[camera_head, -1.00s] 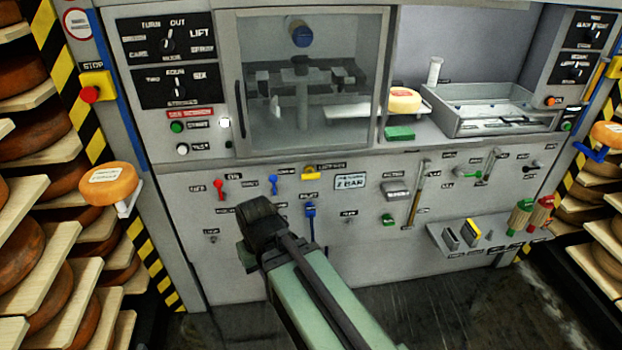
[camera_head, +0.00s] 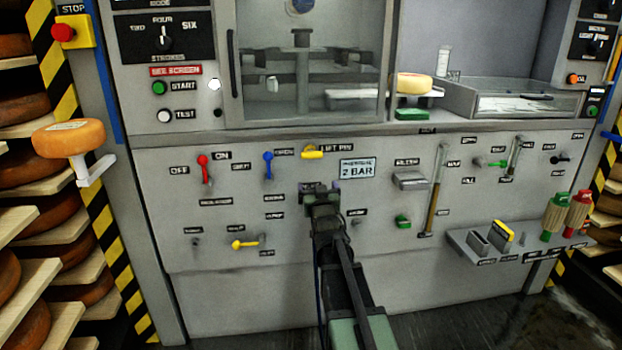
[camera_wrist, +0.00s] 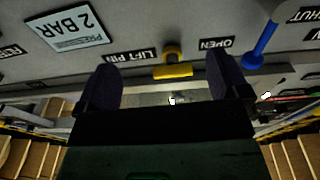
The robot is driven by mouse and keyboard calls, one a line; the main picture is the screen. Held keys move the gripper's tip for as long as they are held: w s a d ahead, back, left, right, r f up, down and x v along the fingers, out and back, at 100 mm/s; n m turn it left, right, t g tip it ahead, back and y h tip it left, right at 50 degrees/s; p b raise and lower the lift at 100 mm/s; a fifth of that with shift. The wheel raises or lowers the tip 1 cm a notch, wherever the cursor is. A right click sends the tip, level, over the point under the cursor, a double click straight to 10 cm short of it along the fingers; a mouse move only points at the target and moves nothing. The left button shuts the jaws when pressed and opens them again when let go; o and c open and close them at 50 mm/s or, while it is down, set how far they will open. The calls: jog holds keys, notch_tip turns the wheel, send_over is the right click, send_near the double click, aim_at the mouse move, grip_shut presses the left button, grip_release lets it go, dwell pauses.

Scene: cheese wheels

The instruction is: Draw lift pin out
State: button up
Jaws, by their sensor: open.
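The lift pin (camera_head: 313,153) is a yellow bar handle on the grey panel, beside a LIFT PIN label. In the wrist view the yellow lift pin (camera_wrist: 173,71) shows between my two dark fingers, beyond their tips, with the panel upside down. My gripper (camera_head: 320,188) is open and empty, a little below the pin in the head view. In the wrist view my gripper (camera_wrist: 163,72) has its fingers wide apart, one on each side of the pin. Contact with the pin is not visible.
A blue lever (camera_head: 268,165) and a red lever (camera_head: 203,168) stand left of the pin. A pressure sign (camera_head: 357,168) reads 2 BAR to its right. A yellow lever (camera_head: 245,244) sits lower left. A shelf (camera_head: 480,252) with brushes juts out at right.

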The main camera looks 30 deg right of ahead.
notch_tip(320, 180, up, 6)
jog(key=a+t, duration=0.1)
jog(key=t, duration=0.2)
jog(key=shift+h, duration=0.4)
jog(key=p+x, duration=0.4)
jog(key=x, duration=0.6)
jog(key=shift+d, duration=0.1)
jog(key=shift+s, duration=0.1)
jog(key=c, duration=1.3)
jog(key=s, duration=0.2)
jog(key=s+a, duration=0.1)
jog(key=s, duration=0.1)
jog(key=s+a, duration=0.1)
jog(key=s, duration=0.1)
jog(key=shift+a, duration=0.25)
jog(key=o, duration=1.3)
jog(key=b, duration=0.4)
send_near(312, 154)
jog(key=s, duration=0.1)
jog(key=s+a, duration=0.1)
jog(key=s, duration=0.2)
jog(key=shift+s+a+r, duration=0.2)
jog(key=shift+a+r, duration=0.05)
jog(key=shift+a, duration=0.05)
